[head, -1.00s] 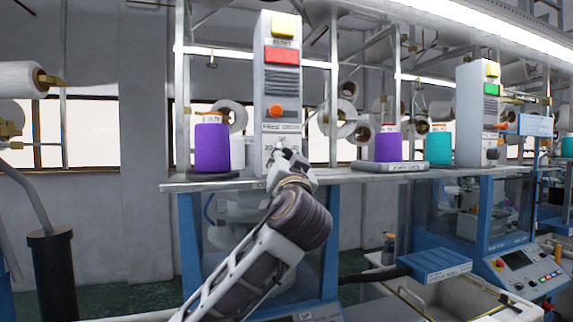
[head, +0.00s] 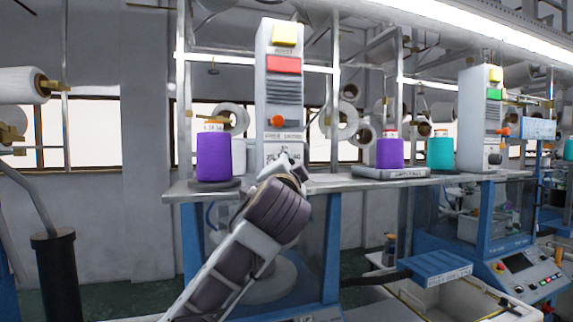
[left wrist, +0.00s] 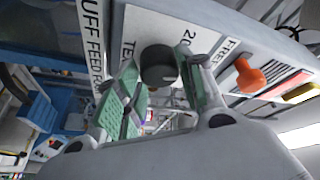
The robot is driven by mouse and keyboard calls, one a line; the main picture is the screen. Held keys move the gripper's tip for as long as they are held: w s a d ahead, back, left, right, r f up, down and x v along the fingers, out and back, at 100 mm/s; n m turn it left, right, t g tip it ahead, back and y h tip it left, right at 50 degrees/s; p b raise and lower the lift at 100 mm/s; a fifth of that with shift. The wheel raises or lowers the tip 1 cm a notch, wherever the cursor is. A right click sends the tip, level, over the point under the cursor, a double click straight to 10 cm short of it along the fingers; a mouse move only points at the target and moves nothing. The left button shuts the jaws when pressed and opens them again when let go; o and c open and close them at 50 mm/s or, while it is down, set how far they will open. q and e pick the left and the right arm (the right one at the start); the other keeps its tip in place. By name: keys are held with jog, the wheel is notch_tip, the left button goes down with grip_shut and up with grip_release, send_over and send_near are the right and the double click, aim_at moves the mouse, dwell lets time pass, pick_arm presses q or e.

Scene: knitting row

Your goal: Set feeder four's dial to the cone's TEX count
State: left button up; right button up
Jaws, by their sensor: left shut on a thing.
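The feeder (head: 279,95) is a tall white unit with a yellow block, a red panel and an orange knob. Its black round dial (left wrist: 158,66) shows in the left wrist view, beside printed "TE" and "20" marks; the lettering is partly cut off. My left gripper (head: 286,163) is at the feeder's lower front, and in the left wrist view its fingers (left wrist: 160,88) are shut on the dial from both sides. The dial's pointer cannot be made out. A purple cone (head: 214,156) stands left of the feeder; its label is too small to read. My right gripper is out of view.
A teal cone (head: 440,153) and a second white feeder (head: 473,120) stand further right. The shelf (head: 335,183) runs beneath them. The orange knob (left wrist: 249,75) is close to the gripper.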

pick_arm(q)
jog(key=shift+r+m+g+h, duration=0.1)
jog(key=shift+m+g+h, duration=0.25)
jog(key=shift+m, duration=0.85)
jog(key=o, duration=1)
jog(key=shift+s, duration=0.15)
jog(key=s+f, duration=0.1)
jog(key=s, duration=1)
jog(key=shift+s+a, duration=0.3)
jog(key=shift+a, duration=0.15)
jog(key=shift+f, duration=0.2)
